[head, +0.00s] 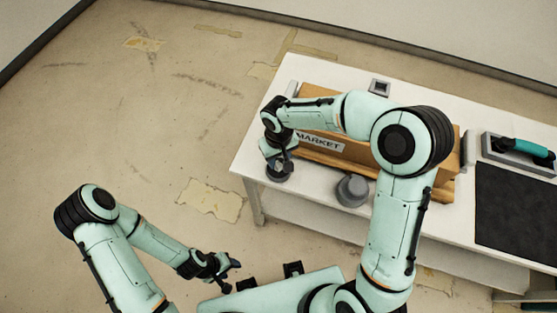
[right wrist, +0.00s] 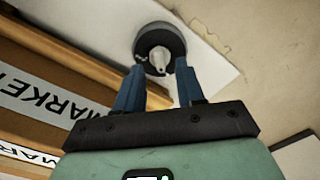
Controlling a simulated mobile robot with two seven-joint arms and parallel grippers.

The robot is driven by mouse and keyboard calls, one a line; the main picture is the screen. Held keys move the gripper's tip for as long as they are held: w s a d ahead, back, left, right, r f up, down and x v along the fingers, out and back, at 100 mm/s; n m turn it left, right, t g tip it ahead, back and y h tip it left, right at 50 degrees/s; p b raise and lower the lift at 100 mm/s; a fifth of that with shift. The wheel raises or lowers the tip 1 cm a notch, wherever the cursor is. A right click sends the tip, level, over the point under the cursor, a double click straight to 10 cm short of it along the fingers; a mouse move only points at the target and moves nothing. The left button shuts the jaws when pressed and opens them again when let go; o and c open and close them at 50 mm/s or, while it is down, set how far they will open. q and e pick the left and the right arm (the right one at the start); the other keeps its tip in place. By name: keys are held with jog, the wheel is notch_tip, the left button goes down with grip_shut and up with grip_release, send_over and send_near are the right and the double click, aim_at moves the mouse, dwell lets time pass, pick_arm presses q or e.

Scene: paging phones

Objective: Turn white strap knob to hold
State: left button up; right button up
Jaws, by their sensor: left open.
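The white strap knob (right wrist: 158,58) is a small white grip on a dark round dial (right wrist: 150,40) in the right wrist view. The dial's markings are too small to read. In the head view the dial (head: 277,175) is at the table's left front corner, partly hidden by my right gripper (head: 281,158). In the right wrist view my right gripper (right wrist: 159,67) is open, its two blue fingers apart, with the white knob showing between the tips. I cannot tell whether they touch it. My left gripper (head: 232,274) is open and empty, low and away from the table.
A wooden crate labelled MARKET (head: 322,143) stands behind the dial. A grey round object (head: 352,190) sits at the front edge to its right. A teal-handled tool on a tray (head: 523,147) and a dark mat (head: 515,205) lie farther right on the white table (head: 250,150).

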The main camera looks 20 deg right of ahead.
aim_at(279, 166)
jog(key=shift+f, duration=1.15)
grip_shut()
